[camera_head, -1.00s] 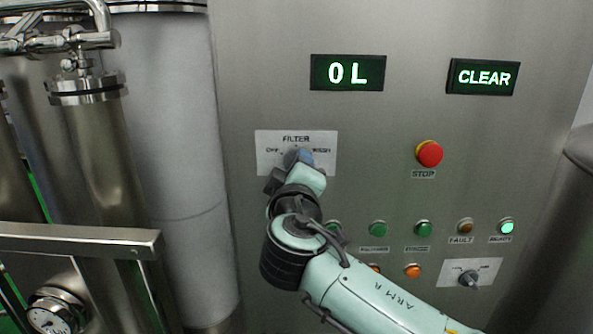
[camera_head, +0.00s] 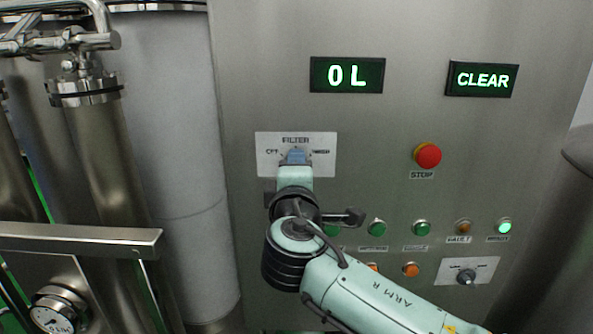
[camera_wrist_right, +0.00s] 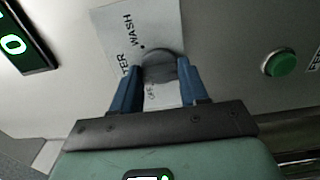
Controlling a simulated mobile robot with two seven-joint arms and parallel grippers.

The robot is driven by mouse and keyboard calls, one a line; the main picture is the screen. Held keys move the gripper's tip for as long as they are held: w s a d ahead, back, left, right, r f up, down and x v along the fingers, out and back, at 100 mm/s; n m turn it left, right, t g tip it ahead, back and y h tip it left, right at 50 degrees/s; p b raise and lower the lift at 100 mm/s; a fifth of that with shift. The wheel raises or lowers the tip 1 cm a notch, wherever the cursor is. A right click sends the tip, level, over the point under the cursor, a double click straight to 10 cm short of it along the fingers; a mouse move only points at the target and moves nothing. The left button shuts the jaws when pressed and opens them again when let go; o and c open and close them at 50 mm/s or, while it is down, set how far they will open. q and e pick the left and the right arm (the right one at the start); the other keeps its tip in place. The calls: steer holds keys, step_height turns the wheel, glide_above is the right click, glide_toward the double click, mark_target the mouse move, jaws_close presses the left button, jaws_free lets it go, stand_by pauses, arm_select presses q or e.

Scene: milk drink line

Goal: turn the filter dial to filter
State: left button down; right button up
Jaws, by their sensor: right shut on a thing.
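The grey round filter dial (camera_wrist_right: 159,64) sits on a white plate (camera_head: 325,165) marked FILTER, with OFF at left and WASH at right in the head view. My right gripper (camera_head: 296,157) reaches the dial from below and in front. Its two blue fingers (camera_wrist_right: 160,75) are shut on the dial, one on each side, in the right wrist view. The fingers cover the dial in the head view, so its pointer direction cannot be read. My left gripper is not in view.
Below and right of the dial are green buttons (camera_head: 422,228), orange buttons (camera_head: 411,270) and a second knob (camera_head: 466,277). A red stop button (camera_head: 428,155) stands to the right. Displays read 0 L (camera_head: 347,75) and CLEAR (camera_head: 482,79).

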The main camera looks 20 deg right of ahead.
steer(key=shift+d+r, duration=0.15)
steer(key=shift+r, duration=0.05)
steer(key=o, duration=0.9)
steer(key=shift+o, duration=0.8)
steer(key=shift+w+f, duration=0.15)
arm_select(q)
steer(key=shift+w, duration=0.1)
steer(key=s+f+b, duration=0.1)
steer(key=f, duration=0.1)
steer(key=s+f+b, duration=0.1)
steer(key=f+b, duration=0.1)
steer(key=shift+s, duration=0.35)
arm_select(e)
steer(key=v, duration=1.3)
steer(key=shift+s, duration=0.25)
steer(key=shift+w, duration=0.1)
